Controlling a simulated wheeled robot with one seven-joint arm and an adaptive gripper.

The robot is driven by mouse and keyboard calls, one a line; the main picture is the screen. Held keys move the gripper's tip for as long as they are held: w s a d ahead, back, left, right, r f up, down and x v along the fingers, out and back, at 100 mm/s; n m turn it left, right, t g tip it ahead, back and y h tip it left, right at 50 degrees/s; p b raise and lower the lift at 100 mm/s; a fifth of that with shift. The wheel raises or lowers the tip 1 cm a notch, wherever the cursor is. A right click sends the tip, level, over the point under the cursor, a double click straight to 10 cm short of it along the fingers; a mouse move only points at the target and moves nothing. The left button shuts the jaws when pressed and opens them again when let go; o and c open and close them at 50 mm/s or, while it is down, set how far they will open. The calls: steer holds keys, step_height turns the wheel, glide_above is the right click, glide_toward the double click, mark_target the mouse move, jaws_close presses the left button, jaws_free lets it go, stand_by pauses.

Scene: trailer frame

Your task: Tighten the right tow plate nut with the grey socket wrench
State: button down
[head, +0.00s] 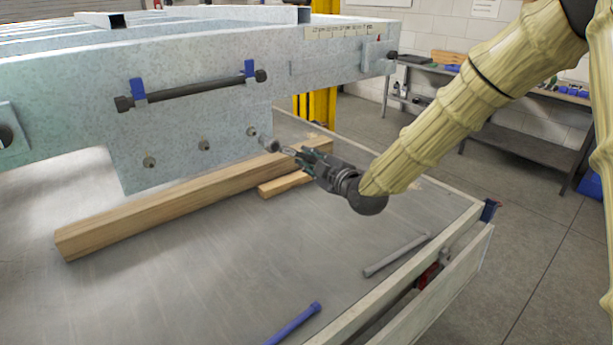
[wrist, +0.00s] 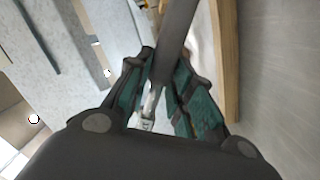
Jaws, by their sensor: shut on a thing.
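My gripper (head: 303,157) is shut on the grey socket wrench (head: 271,146), just right of the galvanized tow plate (head: 180,140). In the wrist view the wrench's dark grey bar (wrist: 179,40) runs up from between the green-padded fingers (wrist: 160,92), with a shiny metal part below it. The wrench's silver end is at the plate's lower right corner. The left nut (head: 149,162) and the middle nut (head: 204,145) show on the plate.
A long wooden beam (head: 170,207) and a short block (head: 284,184) lie below the plate. A grey rod (head: 397,254) and a blue tool (head: 294,325) lie on the bench top. A black bar in blue clips (head: 190,90) is above. The front bench top is mostly clear.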

mark_target(305, 153)
steer(key=shift+d+r, duration=0.15)
steer(key=shift+r, duration=0.1)
steer(key=shift+w, duration=0.15)
steer(key=shift+w, duration=0.1)
steer(key=shift+x, duration=1.15)
steer(key=shift+w+a+r, duration=0.1)
steer(key=shift+w+a, duration=0.25)
steer(key=shift+a, duration=0.1)
steer(key=shift+b+x, duration=0.5)
steer(key=shift+x, duration=0.65)
steer(key=shift+a, duration=0.15)
